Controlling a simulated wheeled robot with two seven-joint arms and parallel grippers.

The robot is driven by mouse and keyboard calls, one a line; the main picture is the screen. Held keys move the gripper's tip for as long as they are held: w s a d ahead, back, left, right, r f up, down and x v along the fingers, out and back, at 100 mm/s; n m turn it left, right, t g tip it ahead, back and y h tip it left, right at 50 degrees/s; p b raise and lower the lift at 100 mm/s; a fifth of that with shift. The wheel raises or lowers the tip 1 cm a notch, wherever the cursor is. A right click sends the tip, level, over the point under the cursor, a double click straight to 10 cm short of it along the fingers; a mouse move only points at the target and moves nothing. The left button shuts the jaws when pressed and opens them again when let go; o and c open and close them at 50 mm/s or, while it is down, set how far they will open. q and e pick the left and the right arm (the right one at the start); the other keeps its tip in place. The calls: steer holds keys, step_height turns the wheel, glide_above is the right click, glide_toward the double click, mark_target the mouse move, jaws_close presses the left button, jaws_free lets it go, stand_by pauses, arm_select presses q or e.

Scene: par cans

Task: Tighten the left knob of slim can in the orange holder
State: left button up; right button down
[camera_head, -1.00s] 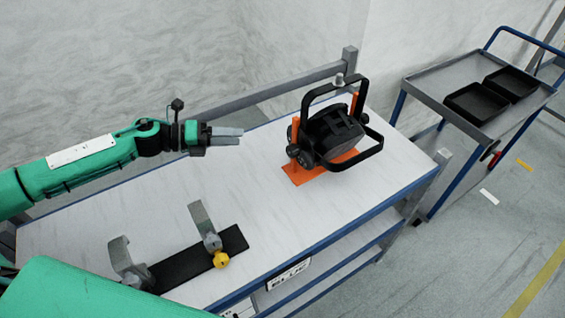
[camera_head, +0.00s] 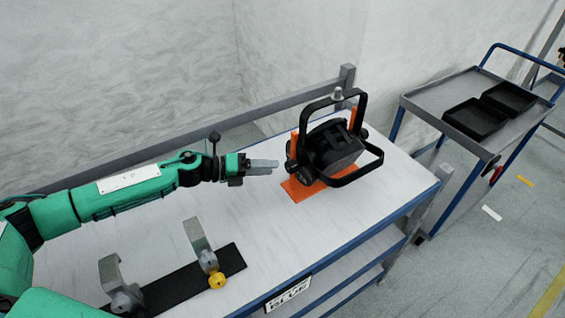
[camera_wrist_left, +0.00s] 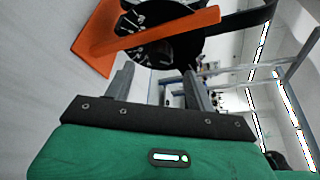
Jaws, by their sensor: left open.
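The black slim can (camera_head: 335,150) with its looped yoke sits in the orange holder (camera_head: 296,189) at the far end of the table. A dark knob (camera_head: 292,166) shows on its left side, close to an orange upright. My left gripper (camera_head: 266,164) is open and empty, left of the can and apart from it. In the left wrist view, the gripper fingers (camera_wrist_left: 160,82) are spread, with the orange holder (camera_wrist_left: 150,34) and the round black can (camera_wrist_left: 160,48) beyond them. The knob cannot be made out clearly there. My right gripper is out of view.
A black plate (camera_head: 180,290) with grey brackets and a yellow knob (camera_head: 217,280) lies at the table's near end. A grey rail (camera_head: 200,133) runs along the back edge. A cart (camera_head: 425,103) with black trays stands right. The table's middle is clear.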

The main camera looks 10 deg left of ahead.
mark_target(287, 168)
arm_select(q)
steer(key=shift+p+x, duration=0.6)
steer(key=shift+x, duration=1.9)
steer(key=c, duration=1)
steer(key=shift+r+m+p, duration=0.3)
steer(key=shift+m+p, duration=0.1)
steer(key=shift+p, duration=0.35)
steer(key=m+t+y+p, duration=0.1)
steer(key=m+p, duration=0.1)
steer(key=p, duration=0.3)
steer(key=m+y+p, duration=0.2)
steer(key=m+p, duration=0.1)
steer(key=p, duration=0.2)
steer(key=m+t+y+p, duration=0.1)
steer(key=m+p, duration=0.1)
steer(key=p, duration=0.4)
steer(key=shift+s+d+r+t+y, duration=0.25)
steer(key=shift+r+t+y, duration=0.05)
steer(key=shift+f+m+t+p, duration=0.25)
steer(key=shift+m+t+p, duration=0.2)
steer(key=shift+m, duration=0.35)
steer(key=shift+s+f+m+t+y, duration=0.15)
steer(key=shift+m+t+y, duration=0.6)
steer(key=shift+m, duration=0.55)
